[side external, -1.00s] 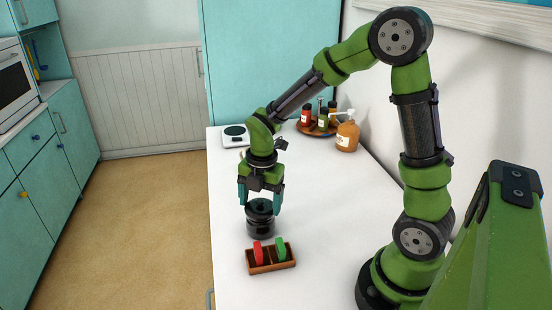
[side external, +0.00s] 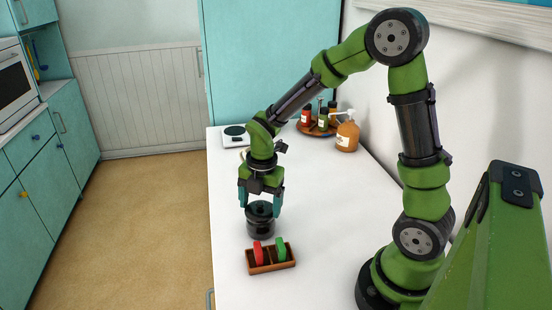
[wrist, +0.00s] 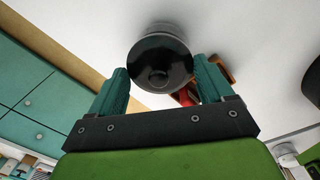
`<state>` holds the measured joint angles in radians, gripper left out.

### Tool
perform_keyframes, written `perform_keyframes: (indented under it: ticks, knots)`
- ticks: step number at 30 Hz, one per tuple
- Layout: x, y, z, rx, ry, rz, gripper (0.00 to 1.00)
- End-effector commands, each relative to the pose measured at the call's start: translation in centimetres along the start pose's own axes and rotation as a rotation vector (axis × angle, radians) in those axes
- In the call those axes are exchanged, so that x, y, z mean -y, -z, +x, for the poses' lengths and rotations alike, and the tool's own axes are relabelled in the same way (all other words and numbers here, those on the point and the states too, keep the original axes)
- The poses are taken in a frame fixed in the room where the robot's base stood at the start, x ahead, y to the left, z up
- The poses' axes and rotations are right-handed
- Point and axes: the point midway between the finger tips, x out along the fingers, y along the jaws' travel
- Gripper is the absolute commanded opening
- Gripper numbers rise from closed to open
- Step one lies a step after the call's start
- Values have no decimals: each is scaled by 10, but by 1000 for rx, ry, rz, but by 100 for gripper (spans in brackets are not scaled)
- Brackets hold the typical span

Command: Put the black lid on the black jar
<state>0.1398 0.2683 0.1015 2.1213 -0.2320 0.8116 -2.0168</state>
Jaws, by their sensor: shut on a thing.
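The black jar (side external: 261,228) stands upright on the white counter, behind a small wooden rack. The black lid (side external: 260,208) is level at the jar's mouth; whether it is fully seated or just above the rim cannot be told. My gripper (side external: 261,206) points down with its teal fingers on either side of the lid, shut on it. In the wrist view the round lid (wrist: 160,64) with its knob lies between the fingertips (wrist: 160,75). It hides most of the jar below.
A wooden rack (side external: 271,268) with a red and a green lid upright in it stands close in front of the jar. A kitchen scale (side external: 235,135), a tray of bottles (side external: 318,128) and an amber pump bottle (side external: 347,136) are farther back. The counter's middle is clear.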

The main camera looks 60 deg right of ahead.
Motion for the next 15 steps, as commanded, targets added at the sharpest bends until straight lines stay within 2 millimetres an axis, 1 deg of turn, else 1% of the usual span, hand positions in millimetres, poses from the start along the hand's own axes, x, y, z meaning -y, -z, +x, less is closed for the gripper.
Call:
perform_keyframes:
  ticks: [13, 14, 15]
  knots:
    - [0, 0, 2, 0, 0, 0, 50]
    - [0, 0, 2, 0, 0, 0, 82]
    - [0, 0, 2, 0, 0, 0, 88]
